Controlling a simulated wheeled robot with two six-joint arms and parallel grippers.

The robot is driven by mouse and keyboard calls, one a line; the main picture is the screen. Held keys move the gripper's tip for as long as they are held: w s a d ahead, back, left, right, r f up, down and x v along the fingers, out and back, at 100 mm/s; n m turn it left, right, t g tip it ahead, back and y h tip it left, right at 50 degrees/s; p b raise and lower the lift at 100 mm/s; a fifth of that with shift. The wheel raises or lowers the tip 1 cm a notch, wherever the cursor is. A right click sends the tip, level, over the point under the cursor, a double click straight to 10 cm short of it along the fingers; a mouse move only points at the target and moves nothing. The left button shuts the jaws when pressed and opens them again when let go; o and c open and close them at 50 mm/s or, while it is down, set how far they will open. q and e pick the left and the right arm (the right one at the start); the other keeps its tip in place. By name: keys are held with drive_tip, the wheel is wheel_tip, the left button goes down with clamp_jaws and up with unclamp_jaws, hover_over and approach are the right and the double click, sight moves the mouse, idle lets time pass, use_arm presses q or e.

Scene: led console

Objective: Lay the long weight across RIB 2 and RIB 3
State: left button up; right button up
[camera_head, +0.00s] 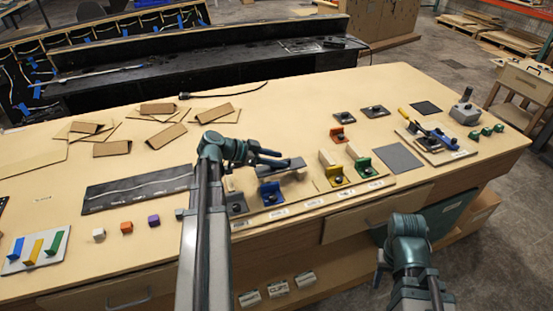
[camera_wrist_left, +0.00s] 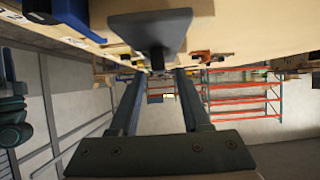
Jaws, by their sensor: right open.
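The long weight (camera_head: 284,166) is a dark grey slab above the left part of the rib board (camera_head: 318,185). In the left wrist view, the slab (camera_wrist_left: 150,27) has a stem running down between my fingers. My left gripper (camera_head: 265,158) is shut on this stem; it also shows in the wrist view (camera_wrist_left: 164,72). Below the weight stands a blue rib (camera_head: 270,192). The rib labels are too small to read. My right gripper (camera_head: 381,262) is low, in front of the bench, apart from everything.
An orange clamp (camera_head: 338,133) and dark pads lie behind the ribs. A tool board (camera_head: 436,142) is at the right. Cardboard pieces (camera_head: 112,148), a black strip (camera_head: 137,189) and small coloured cubes (camera_head: 126,228) occupy the left. The bench middle behind the weight is clear.

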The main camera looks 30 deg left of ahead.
use_arm(q)
drive_tip(key=shift+r+p, duration=0.25)
drive_tip(key=shift+p, duration=0.05)
drive_tip(key=shift+s+a+r+p, duration=0.15)
drive_tip(key=shift+s+r+p, duration=0.05)
drive_tip(key=shift+r+p, duration=0.25)
drive_tip(key=shift+s+a+r+p, duration=0.15)
drive_tip(key=shift+r+p, duration=0.25)
drive_tip(key=p+v, duration=0.4)
drive_tip(key=v, duration=0.6)
drive_tip(key=shift+s+a+p, duration=0.3)
drive_tip(key=shift+a+p, duration=0.05)
